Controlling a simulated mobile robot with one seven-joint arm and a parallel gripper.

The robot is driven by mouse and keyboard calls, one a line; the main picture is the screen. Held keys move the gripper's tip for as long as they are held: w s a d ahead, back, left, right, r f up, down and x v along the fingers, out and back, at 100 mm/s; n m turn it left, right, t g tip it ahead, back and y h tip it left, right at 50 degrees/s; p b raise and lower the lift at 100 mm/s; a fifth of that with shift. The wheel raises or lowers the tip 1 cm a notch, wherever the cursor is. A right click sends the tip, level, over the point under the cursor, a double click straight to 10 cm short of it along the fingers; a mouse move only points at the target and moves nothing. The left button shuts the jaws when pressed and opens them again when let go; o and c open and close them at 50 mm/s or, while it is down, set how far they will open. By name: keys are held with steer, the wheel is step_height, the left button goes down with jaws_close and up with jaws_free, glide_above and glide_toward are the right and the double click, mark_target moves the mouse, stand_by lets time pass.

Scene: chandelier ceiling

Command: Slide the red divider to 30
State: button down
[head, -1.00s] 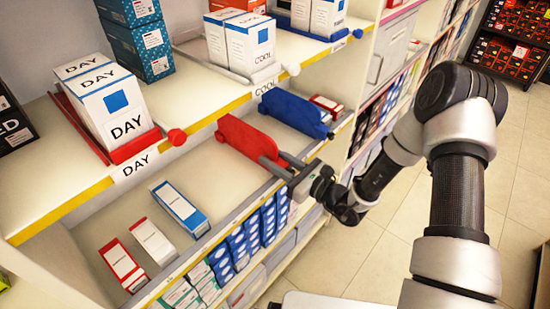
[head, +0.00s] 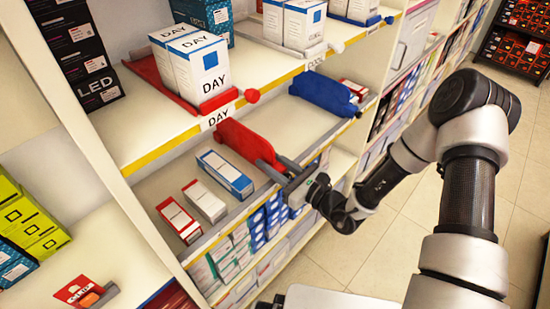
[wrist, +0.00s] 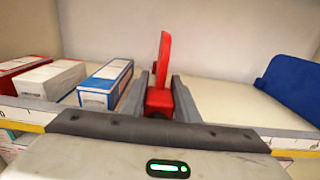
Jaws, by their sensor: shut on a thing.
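The red divider (head: 245,142) stands upright on the middle shelf, with the blue-and-white box close to its left. My gripper (head: 284,166) is shut on the divider's front end at the shelf's front edge. In the wrist view the red divider (wrist: 164,65) rises between my two grey fingers, which close around its red front block; my gripper (wrist: 160,95) hides the rail part below it. A scale strip (wrist: 295,143) runs along the shelf front; its numbers near the divider are hidden or too small to read.
A blue-and-white box (head: 224,174), a white box (head: 204,201) and a red-and-white box (head: 179,220) lie left of the divider. A blue divider (head: 325,94) stands to the right with bare shelf between.

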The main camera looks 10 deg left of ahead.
steer(key=shift+s+a, duration=0.3)
steer(key=shift+s, duration=0.2)
steer(key=shift+s+a, duration=0.25)
steer(key=shift+s, duration=0.25)
steer(key=c, duration=1.4)
jaws_free()
steer(key=shift+o, duration=0.2)
steer(key=v, duration=1.7)
steer(key=shift+d+p, duration=0.2)
steer(key=shift+p, duration=0.1)
